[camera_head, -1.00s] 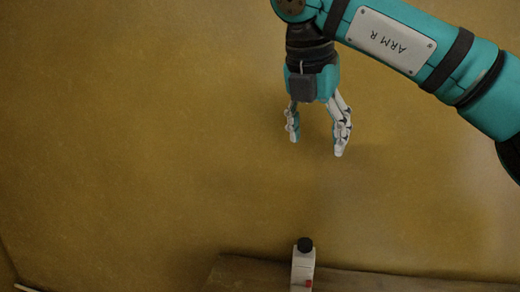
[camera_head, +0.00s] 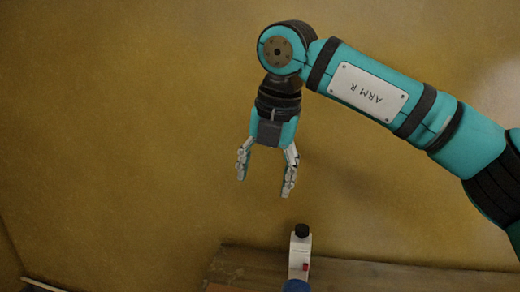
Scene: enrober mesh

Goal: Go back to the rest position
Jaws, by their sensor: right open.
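My right gripper (camera_head: 265,182) hangs pointing down near the middle of the head view, in front of the plain wall. Its two pale fingers are spread apart with nothing between them. My right arm comes in from the right side with a plate marked ARM R. My left gripper is not in the view.
A white device with a black knob and a small red part (camera_head: 300,258) stands at the bottom, below and a little right of the gripper. A brown wooden surface (camera_head: 400,280) runs along the bottom edge. The yellow-brown wall (camera_head: 120,130) is bare, and the left side is free.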

